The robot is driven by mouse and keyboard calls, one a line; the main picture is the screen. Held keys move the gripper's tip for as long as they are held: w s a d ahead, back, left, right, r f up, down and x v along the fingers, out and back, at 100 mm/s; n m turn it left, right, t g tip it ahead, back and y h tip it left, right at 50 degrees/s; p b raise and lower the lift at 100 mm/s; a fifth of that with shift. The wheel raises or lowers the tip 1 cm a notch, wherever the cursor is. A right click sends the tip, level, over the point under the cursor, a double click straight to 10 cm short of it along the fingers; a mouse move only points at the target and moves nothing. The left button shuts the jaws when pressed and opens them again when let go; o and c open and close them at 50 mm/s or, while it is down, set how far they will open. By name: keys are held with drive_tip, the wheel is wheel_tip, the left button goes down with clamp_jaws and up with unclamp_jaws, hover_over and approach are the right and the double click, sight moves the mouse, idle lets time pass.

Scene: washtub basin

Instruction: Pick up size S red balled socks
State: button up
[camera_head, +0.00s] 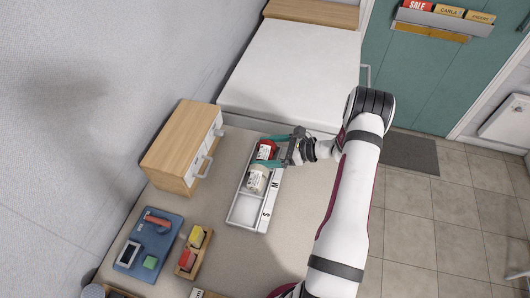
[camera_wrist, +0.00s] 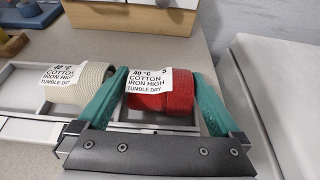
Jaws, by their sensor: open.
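The red balled socks (camera_head: 267,149) sit in the far end of a long white divided tray (camera_head: 243,211). In the head view, my gripper (camera_head: 268,151) reaches in from the right. Cream balled socks (camera_head: 257,179) lie beside the left finger, also seen in the wrist view (camera_wrist: 88,82).
The tray edge shows letters M and S; its near compartment looks empty. A wooden drawer box (camera_head: 175,145) stands left of the tray. A blue tray (camera_head: 148,242) and a wooden block holder (camera_head: 194,252) lie nearer. A white-topped unit (camera_head: 290,75) is behind.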

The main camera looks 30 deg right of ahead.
drive_tip(key=c, duration=1.1)
drive_tip(key=shift+r, duration=0.1)
